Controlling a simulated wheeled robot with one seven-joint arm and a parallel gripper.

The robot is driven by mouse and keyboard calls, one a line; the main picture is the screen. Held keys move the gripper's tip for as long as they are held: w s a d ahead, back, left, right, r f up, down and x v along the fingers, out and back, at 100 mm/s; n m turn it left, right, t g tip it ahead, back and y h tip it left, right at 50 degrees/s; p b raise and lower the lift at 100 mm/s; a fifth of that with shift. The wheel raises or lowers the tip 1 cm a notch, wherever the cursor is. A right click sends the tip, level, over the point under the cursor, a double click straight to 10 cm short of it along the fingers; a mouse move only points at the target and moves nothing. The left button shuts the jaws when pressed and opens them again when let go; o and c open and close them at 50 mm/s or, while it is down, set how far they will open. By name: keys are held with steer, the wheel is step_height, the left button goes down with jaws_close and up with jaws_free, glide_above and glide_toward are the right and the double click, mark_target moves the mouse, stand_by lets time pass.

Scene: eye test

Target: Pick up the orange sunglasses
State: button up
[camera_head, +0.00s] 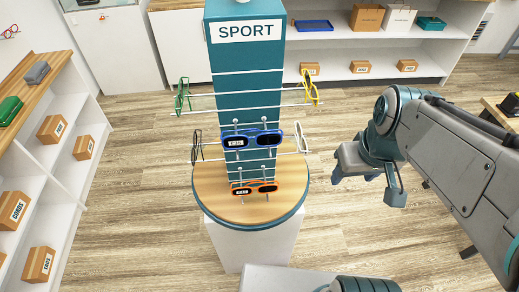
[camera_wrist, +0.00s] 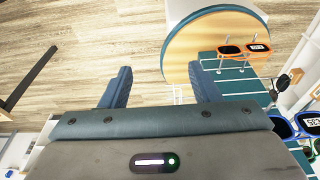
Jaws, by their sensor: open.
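The orange sunglasses (camera_head: 255,187) sit on the lowest front holder of the SPORT display, just above its round wooden base, with a white tag on the left lens. They also show at the upper right of the wrist view (camera_wrist: 243,50), which looks turned over. My gripper (camera_head: 352,181) is to the right of the display, apart from the sunglasses. In the wrist view my gripper (camera_wrist: 161,84) is open, with nothing between its blue fingers. The sunglasses lie beyond and to the right of the right finger there.
Blue sunglasses (camera_head: 252,140) hang directly above the orange pair. Green glasses (camera_head: 182,97), yellow glasses (camera_head: 311,88), black glasses (camera_head: 197,147) and pale glasses (camera_head: 301,137) stick out at the sides. The round base (camera_head: 220,205) juts out below. Floor right of it is clear.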

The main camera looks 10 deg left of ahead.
steer(key=w+a+f+n+g+y+b, duration=0.2)
steer(key=w+f+n+b, duration=0.1)
steer(key=w+f+n, duration=0.5)
steer(key=n+g+y+b, duration=0.1)
steer(key=n+y, duration=0.1)
steer(key=n, duration=0.8)
glide_toward(272, 180)
steer(key=x, duration=0.6)
steer(key=shift+w+a+f, duration=0.1)
steer(key=shift+w, duration=0.05)
steer(key=shift+x, duration=2.55)
steer(key=c, duration=1)
